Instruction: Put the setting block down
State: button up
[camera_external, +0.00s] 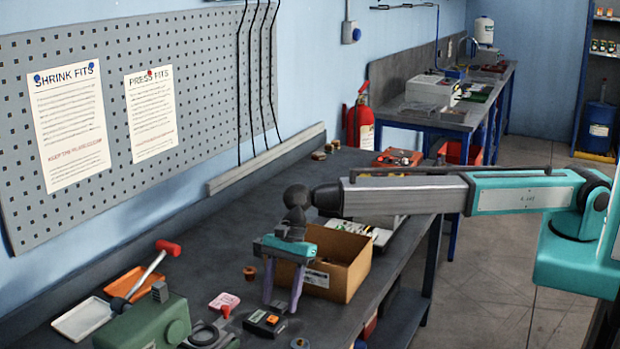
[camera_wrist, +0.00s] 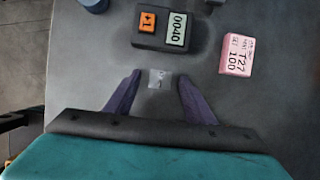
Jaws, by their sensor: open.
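A small pale grey block (camera_wrist: 157,80), which looks like the setting block, sits on the dark bench top in the wrist view. It lies between the two purple fingertips of my gripper (camera_wrist: 160,77), with a visible gap on each side. My gripper is open and points down; in the external view (camera_external: 282,303) its fingertips are low, close to the bench top. The block is too small to make out clearly in the external view.
A dark instrument with a display (camera_wrist: 163,28) stands just beyond the fingertips. A pink labelled box (camera_wrist: 237,55) is to the right. In the external view, a cardboard box (camera_external: 345,282) stands close behind my gripper, and a green machine (camera_external: 140,325) is at left.

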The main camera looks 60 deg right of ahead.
aim_at(281, 302)
dwell(0.4)
grip_shut()
jog(key=shift+r, duration=0.1)
notch_tip(281, 302, up, 10)
jog(key=b, duration=0.2)
jog(key=shift+b, duration=0.35)
dwell(0.8)
